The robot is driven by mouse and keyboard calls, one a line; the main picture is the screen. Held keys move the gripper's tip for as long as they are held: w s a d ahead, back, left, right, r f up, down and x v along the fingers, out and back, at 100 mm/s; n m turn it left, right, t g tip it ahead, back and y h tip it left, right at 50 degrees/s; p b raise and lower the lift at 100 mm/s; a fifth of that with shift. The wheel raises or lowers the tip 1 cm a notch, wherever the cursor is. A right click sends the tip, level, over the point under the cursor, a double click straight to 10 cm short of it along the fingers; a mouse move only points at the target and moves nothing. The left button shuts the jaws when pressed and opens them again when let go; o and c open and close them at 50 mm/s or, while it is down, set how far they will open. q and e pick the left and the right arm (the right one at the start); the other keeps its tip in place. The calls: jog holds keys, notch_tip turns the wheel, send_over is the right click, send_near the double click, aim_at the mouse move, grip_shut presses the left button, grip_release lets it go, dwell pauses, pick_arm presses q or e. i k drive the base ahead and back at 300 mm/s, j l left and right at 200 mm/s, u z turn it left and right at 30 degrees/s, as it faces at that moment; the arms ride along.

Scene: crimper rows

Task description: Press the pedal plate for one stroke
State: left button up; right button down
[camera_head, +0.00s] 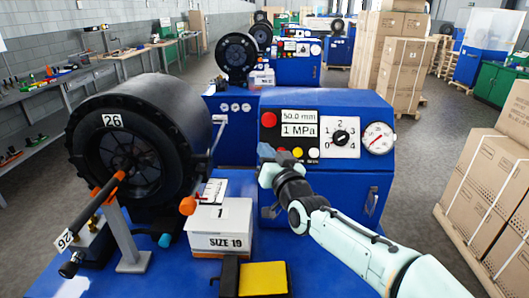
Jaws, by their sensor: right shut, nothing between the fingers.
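The pedal plate looks to be the yellow plate (263,278) at the bottom centre, with a black block at its left side. My right gripper (265,153) is shut and empty. My left gripper is not in view.
A black crimper head (88,130) marked 26 stands at left. A white box (220,228) marked SIZE 19 stands behind the yellow plate. The panel has a 50.0 mm display, a dial (341,137) and a gauge (378,138). Cartons (485,195) stand at right, with open floor between.

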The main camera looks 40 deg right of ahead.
aim_at(263, 278)
jog(key=k+j, duration=0.2)
jog(key=k, duration=0.3)
jog(key=k+j, duration=0.2)
jog(key=k, duration=0.25)
